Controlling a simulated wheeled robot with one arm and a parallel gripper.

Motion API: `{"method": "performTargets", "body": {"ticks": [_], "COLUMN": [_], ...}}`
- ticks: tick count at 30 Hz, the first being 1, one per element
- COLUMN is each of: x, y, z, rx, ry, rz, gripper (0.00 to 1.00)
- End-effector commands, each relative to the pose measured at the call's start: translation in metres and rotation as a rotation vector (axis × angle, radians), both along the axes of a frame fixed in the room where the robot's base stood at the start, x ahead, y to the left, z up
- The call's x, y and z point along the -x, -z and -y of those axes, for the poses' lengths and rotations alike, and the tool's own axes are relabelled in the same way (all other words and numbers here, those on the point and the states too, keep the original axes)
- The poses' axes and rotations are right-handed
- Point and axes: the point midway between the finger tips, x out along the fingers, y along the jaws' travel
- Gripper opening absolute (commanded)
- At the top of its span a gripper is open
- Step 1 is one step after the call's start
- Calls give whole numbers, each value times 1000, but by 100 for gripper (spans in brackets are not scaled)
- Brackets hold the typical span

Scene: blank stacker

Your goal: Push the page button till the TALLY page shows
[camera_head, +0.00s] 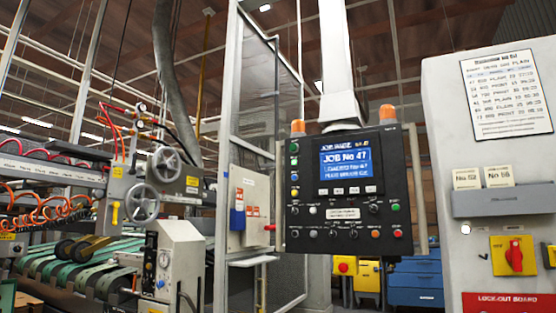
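A dark control panel (374,221) hangs from a white post in the middle right of the head view. Its blue screen (347,163) reads "JOB No 47" with smaller lines below that I cannot read surely. The word TALLY is not legible on it. A row of small pale buttons (346,191) sits just under the screen. More coloured buttons and knobs run down the left side and along the lower part. I cannot tell which one is the page button. My gripper is not in view.
A machine with handwheels (145,201) and green belts stands at the left. A framed mesh guard (262,110) rises behind the panel. At the right, a white cabinet (440,150) carries a printed sheet (506,94), a grey card holder (500,203) and a red rotary switch (514,256).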

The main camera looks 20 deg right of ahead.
Motion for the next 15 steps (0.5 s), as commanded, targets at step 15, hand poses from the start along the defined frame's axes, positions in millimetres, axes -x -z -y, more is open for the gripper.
{"method": "performTargets", "body": {"ticks": [15], "x": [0], "y": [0], "z": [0], "rx": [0], "ry": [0], "rz": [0], "gripper": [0]}}
